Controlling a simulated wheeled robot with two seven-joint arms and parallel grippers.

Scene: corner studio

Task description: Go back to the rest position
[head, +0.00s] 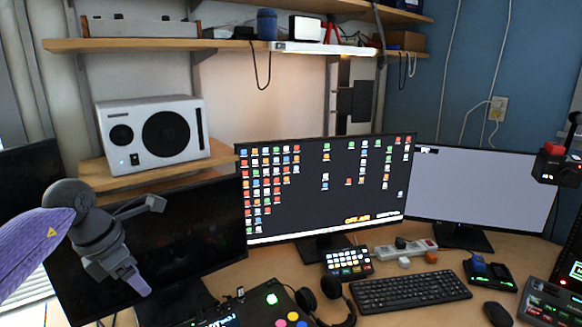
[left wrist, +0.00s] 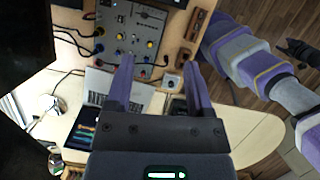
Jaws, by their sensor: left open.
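My left gripper (head: 138,284) hangs in front of the dark monitor at the left in the head view, pointing down, at the end of my purple and grey arm. In the left wrist view its two purple fingers (left wrist: 160,68) stand apart with nothing held between them. Below and beyond them are the desk (left wrist: 246,132), a laptop (left wrist: 125,94) and a grey panel with knobs (left wrist: 133,35). My right gripper cannot be made out in either view.
A dark monitor (head: 190,235) stands close behind my left gripper, with a white speaker (head: 153,133) on a shelf above. A lit monitor (head: 320,190), a keyboard (head: 410,290), headphones (head: 330,300) and a button panel (head: 272,306) crowd the desk. The blue wall (head: 455,90) is behind.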

